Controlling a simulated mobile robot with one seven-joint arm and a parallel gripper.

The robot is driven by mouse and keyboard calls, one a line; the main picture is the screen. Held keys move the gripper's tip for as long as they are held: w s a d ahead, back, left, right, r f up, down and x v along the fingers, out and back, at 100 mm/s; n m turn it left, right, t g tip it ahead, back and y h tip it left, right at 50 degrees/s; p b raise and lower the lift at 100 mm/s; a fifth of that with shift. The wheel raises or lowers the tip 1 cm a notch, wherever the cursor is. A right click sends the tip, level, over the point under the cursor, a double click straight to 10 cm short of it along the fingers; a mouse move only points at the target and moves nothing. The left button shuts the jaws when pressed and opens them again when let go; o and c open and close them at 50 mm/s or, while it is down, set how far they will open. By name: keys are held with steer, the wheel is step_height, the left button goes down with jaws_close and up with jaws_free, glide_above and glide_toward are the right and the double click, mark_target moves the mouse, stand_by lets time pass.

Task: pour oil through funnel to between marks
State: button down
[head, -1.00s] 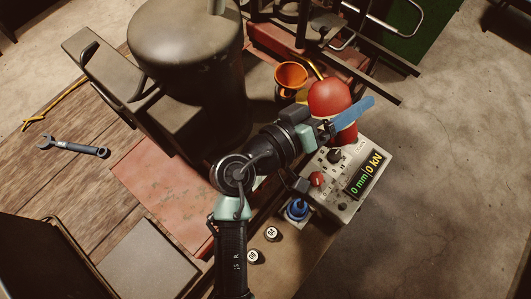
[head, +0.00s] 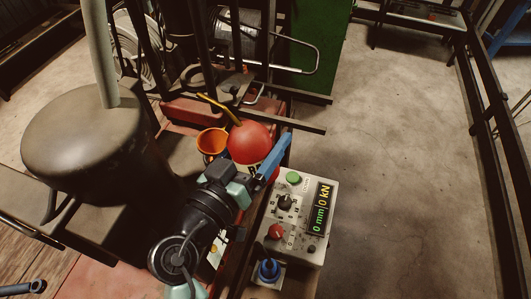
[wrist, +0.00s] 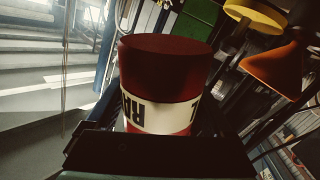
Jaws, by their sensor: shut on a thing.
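My gripper (head: 262,166), with a blue finger showing, is shut on a red oil can (head: 249,143). A thin yellow spout (head: 220,109) runs from the can up and to the left. The orange funnel (head: 212,141) is just left of the can, its wide mouth facing up. The spout tip appears beyond the funnel mouth; its height above it cannot be told. In the wrist view the red can (wrist: 165,75) with its white lettered band fills the middle, and the orange funnel (wrist: 275,72) shows at right. The funnel's lower end, any marks and the oil level are hidden.
A control box (head: 298,218) with a display reading 0 mm and 0 kN stands right of my gripper. A large dark tank (head: 85,140) stands at left. Dark metal frame bars (head: 285,119) lie behind the can. Bare floor is open at right.

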steer(key=shift+w+a+r+m+b, duration=0.35)
steer(key=shift+m+b, duration=0.3)
steer(key=shift+b, duration=0.35)
steer(key=shift+w+a+r+m+b, duration=0.3)
steer(key=shift+m+b, duration=0.35)
steer(key=shift+b, duration=0.3)
steer(key=shift+w+a+r+m+t+b, duration=0.1)
steer(key=shift+a+r+m+t+b, duration=0.2)
steer(key=shift+r+m+b, duration=0.3)
steer(key=shift+f, duration=0.15)
